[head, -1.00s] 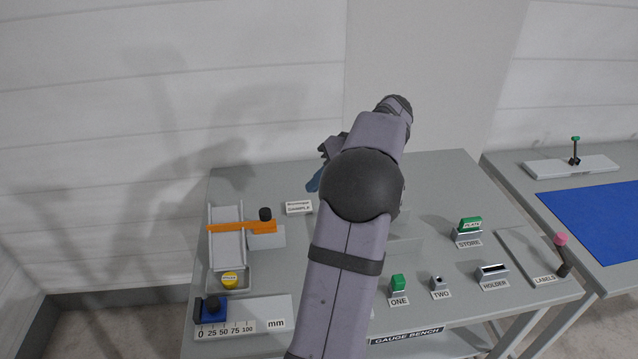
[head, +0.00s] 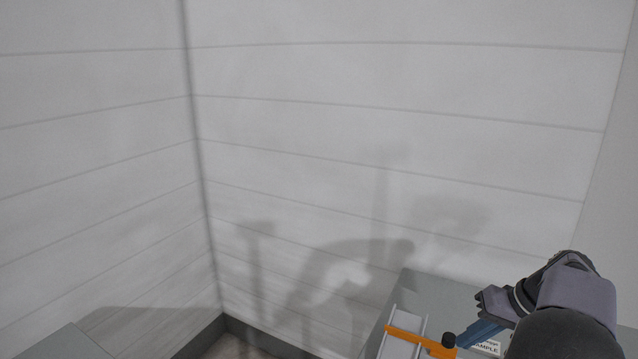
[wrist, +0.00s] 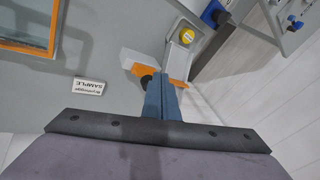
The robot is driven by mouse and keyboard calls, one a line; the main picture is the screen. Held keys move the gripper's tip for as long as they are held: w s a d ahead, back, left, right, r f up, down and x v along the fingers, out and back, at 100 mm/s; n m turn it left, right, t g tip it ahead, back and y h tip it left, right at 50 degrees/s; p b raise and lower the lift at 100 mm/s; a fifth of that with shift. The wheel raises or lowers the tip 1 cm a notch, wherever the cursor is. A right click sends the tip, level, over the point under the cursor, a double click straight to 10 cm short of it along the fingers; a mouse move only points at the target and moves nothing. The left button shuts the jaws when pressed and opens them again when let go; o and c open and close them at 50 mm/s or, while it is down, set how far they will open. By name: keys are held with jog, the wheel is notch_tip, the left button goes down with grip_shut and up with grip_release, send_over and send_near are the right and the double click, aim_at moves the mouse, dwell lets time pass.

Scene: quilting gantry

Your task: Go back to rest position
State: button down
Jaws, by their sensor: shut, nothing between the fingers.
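My gripper (head: 470,338) is at the lower right of the head view, above the grey bench (head: 418,287). Its blue fingers are together and empty; they also show in the wrist view (wrist: 161,78). In the wrist view the fingers cover part of the orange bar (wrist: 178,84) with its black knob (wrist: 146,83). I cannot tell the gap between the fingers and the bar. Most of my arm is outside the head view.
The orange bar (head: 405,335) crosses a grey chute (head: 390,350). Bare walls (head: 380,130) fill the head view.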

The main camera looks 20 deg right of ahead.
jog(key=w+a+f+g, duration=0.1)
jog(key=a+f+g, duration=0.15)
jog(key=a, duration=0.85)
jog(key=s+a+f+n+g+h+p, duration=0.1)
jog(key=s+a+f+n, duration=0.2)
jog(key=a, duration=0.4)
jog(key=s+a+f+g+h, duration=0.1)
jog(key=s+a+f, duration=0.1)
jog(key=s+a, duration=0.35)
jog(key=s+a+f+n+g+h+p, duration=0.1)
jog(key=s+a+f+n, duration=0.2)
jog(key=a, duration=0.5)
notch_tip(320, 180, down, 50)
jog(key=m+b, duration=0.1)
jog(key=b, duration=5)
jog(key=shift+s+d+f, duration=0.15)
jog(key=shift+s+f, duration=0.05)
jog(key=shift+s, duration=0.1)
jog(key=c, duration=2.4)
grip_release()
jog(key=shift+t, duration=0.25)
jog(key=shift+c, duration=0.2)
